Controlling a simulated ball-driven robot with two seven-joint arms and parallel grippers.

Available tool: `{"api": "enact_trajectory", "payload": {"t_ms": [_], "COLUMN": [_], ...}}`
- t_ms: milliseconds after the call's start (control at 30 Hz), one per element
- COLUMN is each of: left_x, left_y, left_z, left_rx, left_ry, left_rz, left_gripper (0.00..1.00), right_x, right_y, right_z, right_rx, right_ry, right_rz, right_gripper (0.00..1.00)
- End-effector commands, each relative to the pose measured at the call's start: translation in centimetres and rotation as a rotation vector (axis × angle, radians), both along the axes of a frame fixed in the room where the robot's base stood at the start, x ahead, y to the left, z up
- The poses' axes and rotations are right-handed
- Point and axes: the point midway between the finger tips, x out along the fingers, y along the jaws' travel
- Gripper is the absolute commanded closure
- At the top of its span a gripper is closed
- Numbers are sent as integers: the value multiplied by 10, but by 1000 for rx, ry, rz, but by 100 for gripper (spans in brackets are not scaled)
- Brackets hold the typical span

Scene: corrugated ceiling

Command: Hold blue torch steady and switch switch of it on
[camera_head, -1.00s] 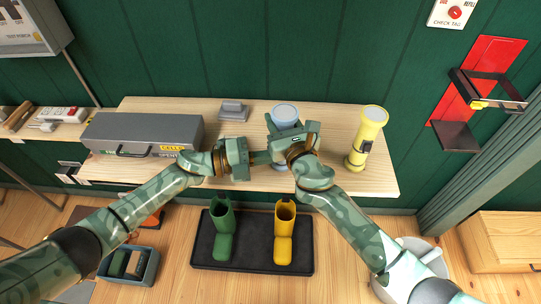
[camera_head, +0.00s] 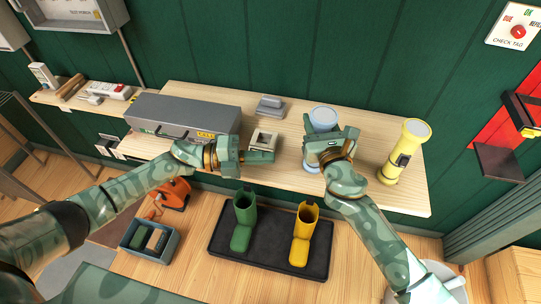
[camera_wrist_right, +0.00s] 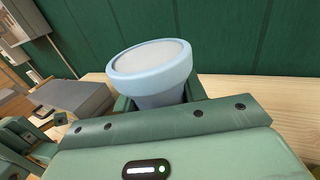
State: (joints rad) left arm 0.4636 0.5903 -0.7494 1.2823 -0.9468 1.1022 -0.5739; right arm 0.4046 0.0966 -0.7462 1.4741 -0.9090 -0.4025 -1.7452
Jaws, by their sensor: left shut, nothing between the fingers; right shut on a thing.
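The pale blue torch (camera_head: 322,118) stands upright on the wooden shelf, lens end up. My right gripper (camera_head: 322,143) is shut on its body below the head. In the right wrist view the torch's wide head (camera_wrist_right: 152,62) rises between the fingers. Its switch is hidden from both views. My left gripper (camera_head: 268,157) is shut and empty, left of the torch, with a clear gap between its tips and the torch.
A yellow torch (camera_head: 405,152) stands to the right on the shelf (camera_head: 375,125). A grey toolbox (camera_head: 185,117), a small grey object (camera_head: 269,104) and a beige box (camera_head: 264,139) are to the left.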

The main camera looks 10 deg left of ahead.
Motion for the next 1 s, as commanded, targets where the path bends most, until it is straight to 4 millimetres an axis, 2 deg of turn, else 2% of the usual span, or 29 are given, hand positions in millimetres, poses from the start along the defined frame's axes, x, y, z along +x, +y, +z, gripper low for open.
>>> {"api": "enact_trajectory", "payload": {"t_ms": [233,267,333,367,633,733,867,1000], "left_x": [0,0,0,0,0,0,0,0], "left_y": [0,0,0,0,0,0,0,0], "left_z": [0,0,0,0,0,0,0,0], "left_rx": [0,0,0,0,0,0,0,0], "left_ry": [0,0,0,0,0,0,0,1], "left_rz": [0,0,0,0,0,0,0,0], "left_gripper": [100,100,100,100,100,100,100,100], "right_x": [0,0,0,0,-1,-8,-31,-63], "right_y": [0,0,0,0,0,-4,-13,-26], "right_z": [-1,-1,-1,-1,0,-1,-1,-2], "right_rx": [1,1,1,1,0,1,-1,-1], "right_ry": [1,1,1,1,1,0,2,3], "right_rz": [1,1,1,1,0,0,2,2], "right_gripper": [87,56,36,33,33,33,33,33]}}
